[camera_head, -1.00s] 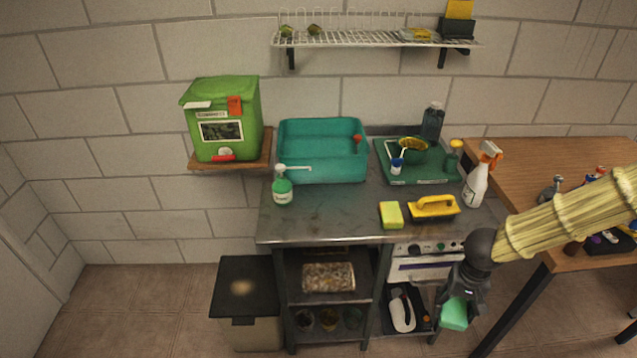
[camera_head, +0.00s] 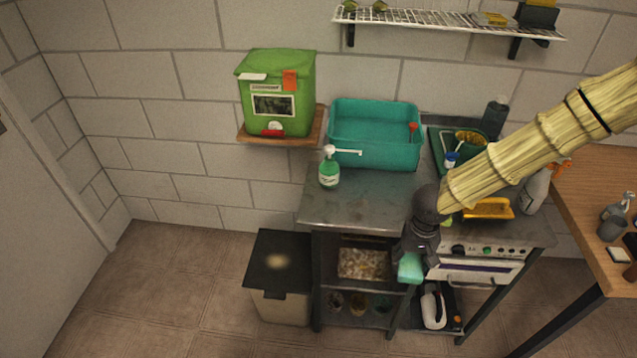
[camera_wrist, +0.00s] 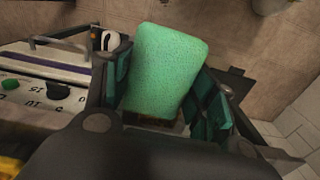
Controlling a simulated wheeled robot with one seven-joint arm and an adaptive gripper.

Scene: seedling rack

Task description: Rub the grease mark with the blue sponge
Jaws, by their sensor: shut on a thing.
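My gripper (camera_head: 416,250) is shut on a blue-green sponge (camera_head: 411,268), in front of the counter and level with its lower shelves. The sponge sticks out past the fingers and fills the middle of the wrist view (camera_wrist: 165,68). A pale tan mark (camera_head: 276,262), which looks like the grease mark, is on the dark lid (camera_head: 258,240) of a floor bin. The bin stands left of the counter. The sponge is to the right of the mark and apart from it.
The steel counter (camera_head: 350,212) carries a green soap bottle (camera_head: 329,168) and a teal basin (camera_head: 373,150). A green box (camera_head: 277,92) sits on a wall shelf above the bin. The oven (camera_head: 470,268) is right of the gripper. Floor left of the bin is clear.

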